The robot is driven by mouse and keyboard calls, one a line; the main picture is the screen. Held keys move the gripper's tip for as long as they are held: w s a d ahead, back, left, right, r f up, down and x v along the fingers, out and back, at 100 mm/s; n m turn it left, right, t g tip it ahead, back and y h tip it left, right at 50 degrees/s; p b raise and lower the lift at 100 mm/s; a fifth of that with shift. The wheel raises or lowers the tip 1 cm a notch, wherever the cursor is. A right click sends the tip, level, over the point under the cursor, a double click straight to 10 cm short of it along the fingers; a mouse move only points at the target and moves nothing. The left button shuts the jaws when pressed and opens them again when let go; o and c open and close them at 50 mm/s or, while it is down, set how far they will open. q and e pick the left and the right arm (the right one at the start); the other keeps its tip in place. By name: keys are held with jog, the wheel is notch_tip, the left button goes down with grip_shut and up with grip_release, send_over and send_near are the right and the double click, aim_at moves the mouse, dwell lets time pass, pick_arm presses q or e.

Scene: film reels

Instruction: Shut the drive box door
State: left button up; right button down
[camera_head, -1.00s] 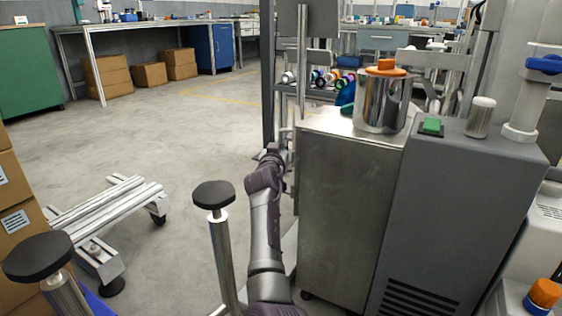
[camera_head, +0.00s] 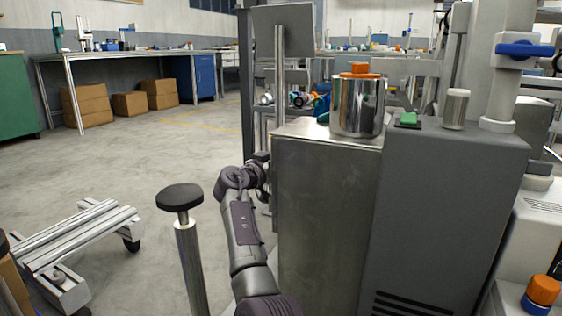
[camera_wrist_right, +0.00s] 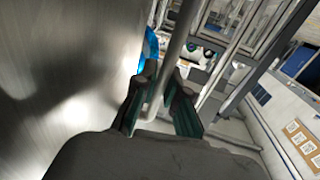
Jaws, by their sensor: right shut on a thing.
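A steel-faced box (camera_head: 325,215) stands right of centre in the head view, joined to a dark grey vented housing (camera_head: 445,205). Which panel is the drive box door, and how far it stands open, I cannot tell. My right arm reaches up to the left edge of the steel face; its gripper (camera_head: 262,172) is small and partly hidden there. In the right wrist view my right gripper (camera_wrist_right: 162,88) is shut on a bent metal bar handle (camera_wrist_right: 181,40), beside a broad brushed-metal panel (camera_wrist_right: 60,70). My left gripper is not in view.
A shiny canister (camera_head: 357,108) with an orange lid and a green button (camera_head: 409,119) are on top. A black-capped post (camera_head: 180,197) stands left of my arm. A low metal frame (camera_head: 80,240) is on the floor. Open floor lies at left and behind.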

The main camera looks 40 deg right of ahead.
jog(key=shift+f, duration=0.1)
jog(key=c, duration=1.5)
grip_release()
jog(key=shift+s+d, duration=0.1)
jog(key=v, duration=0.7)
jog(key=shift+s+a, duration=0.1)
jog(key=shift+a, duration=0.2)
